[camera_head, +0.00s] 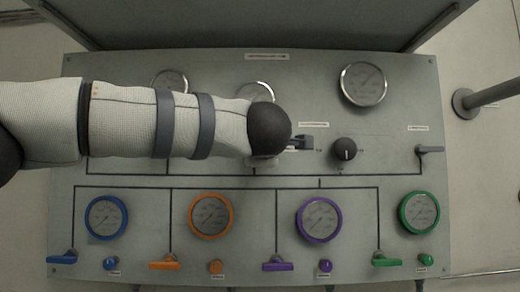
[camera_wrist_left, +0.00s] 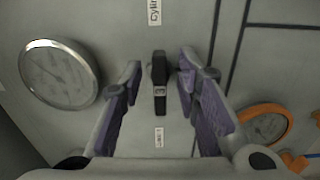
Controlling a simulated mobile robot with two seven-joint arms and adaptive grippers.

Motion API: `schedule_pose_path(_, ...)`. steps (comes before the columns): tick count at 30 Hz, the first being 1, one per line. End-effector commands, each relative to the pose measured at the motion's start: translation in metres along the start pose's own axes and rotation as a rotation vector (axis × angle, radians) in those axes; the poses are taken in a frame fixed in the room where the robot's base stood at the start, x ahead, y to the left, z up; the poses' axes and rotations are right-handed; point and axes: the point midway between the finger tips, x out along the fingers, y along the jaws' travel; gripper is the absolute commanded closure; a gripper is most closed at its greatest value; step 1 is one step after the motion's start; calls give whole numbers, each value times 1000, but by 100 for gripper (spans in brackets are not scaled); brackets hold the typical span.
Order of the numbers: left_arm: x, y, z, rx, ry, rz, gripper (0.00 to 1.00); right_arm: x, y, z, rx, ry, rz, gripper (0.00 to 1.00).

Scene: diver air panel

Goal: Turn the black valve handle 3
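My left arm comes in from the left across the panel (camera_head: 385,115) in the head view. The black wrist end hides most of my left gripper there. In the left wrist view my left gripper (camera_wrist_left: 159,82) is open, with one purple-padded finger on each side of a black valve handle (camera_wrist_left: 159,72). Gaps show between the handle and both fingers, so I see no contact. The handle's number cannot be read. In the head view this handle is largely hidden by my arm and gripper. My right gripper is not in view.
A black knob (camera_head: 344,150) and a dark lever (camera_head: 431,150) are to the right. A chrome gauge (camera_head: 363,84) is at the upper right. Blue (camera_head: 107,217), orange (camera_head: 211,216), purple (camera_head: 320,220) and green (camera_head: 419,212) gauges line the lower panel, with coloured handles beneath. A grey post (camera_head: 490,98) stands beyond the right edge.

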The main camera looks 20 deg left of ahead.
Motion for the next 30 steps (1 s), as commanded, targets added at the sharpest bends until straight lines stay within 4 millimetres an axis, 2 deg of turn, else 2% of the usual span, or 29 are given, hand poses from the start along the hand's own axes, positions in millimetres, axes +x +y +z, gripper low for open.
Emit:
schedule_pose_path(8,-4,0,0,-1,-1,0,70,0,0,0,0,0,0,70)
schedule_pose_path(11,-23,1,0,0,-2,1,70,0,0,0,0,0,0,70)
schedule_pose_path(18,-88,2,0,0,-1,3,70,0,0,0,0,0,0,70)
schedule_pose_path(21,-106,1,0,-1,-1,2,70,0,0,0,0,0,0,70)
schedule_pose_path(25,-119,0,0,-1,0,0,70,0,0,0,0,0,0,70)
schedule_pose_path(30,-121,0,0,-1,0,0,70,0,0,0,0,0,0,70)
